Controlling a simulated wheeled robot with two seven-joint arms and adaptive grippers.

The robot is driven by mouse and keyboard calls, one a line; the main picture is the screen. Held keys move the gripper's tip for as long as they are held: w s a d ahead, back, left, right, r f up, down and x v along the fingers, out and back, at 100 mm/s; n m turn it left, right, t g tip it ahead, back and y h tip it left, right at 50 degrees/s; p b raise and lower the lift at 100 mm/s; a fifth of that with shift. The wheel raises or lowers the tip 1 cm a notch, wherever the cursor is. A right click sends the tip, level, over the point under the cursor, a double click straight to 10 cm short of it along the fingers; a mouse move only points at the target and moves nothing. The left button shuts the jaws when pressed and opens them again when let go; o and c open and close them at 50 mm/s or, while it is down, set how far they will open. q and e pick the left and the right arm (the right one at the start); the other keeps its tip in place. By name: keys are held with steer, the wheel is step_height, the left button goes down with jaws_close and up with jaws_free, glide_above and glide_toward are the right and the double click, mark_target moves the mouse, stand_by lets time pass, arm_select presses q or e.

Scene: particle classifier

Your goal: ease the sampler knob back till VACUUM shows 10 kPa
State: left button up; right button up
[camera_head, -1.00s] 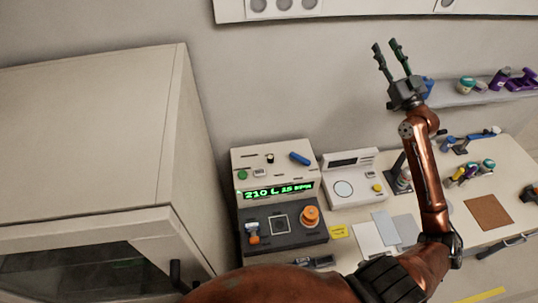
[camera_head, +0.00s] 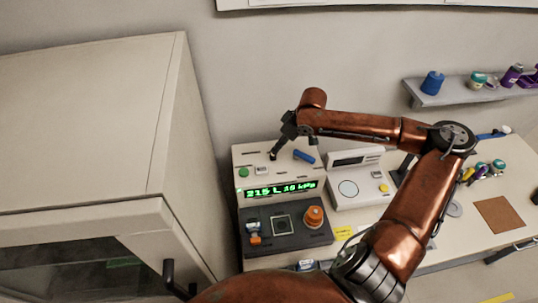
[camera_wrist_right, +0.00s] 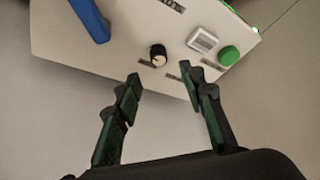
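The sampler (camera_head: 250,165) is a cream box with a sloped dark front. Its green display (camera_head: 281,189) reads about 215 L and 19 kPa; the last pressure digit is hard to read. The black sampler knob with a pale top (camera_wrist_right: 158,56) sits on the upper panel. My right gripper (camera_head: 275,152) is over that panel and largely covers the knob in the head view. In the right wrist view the right gripper (camera_wrist_right: 161,70) is open, its green-black fingers apart, with the knob just beyond the fingertips, roughly between them. Contact is not visible. My left gripper is out of view.
A blue handle (camera_head: 304,156) lies right of the knob; a green button (camera_wrist_right: 229,56) and white switch (camera_wrist_right: 202,40) are left of it in the head view. An orange knob (camera_head: 314,215) is on the dark front. A cream instrument (camera_head: 357,180) stands right; a large cabinet (camera_head: 90,120) left.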

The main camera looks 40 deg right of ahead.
mark_target(273, 156)
steer(key=x, duration=0.8)
steer(key=shift+s+d, duration=0.15)
steer(key=shift+s, duration=0.05)
steer(key=shift+d, duration=0.1)
jaws_close()
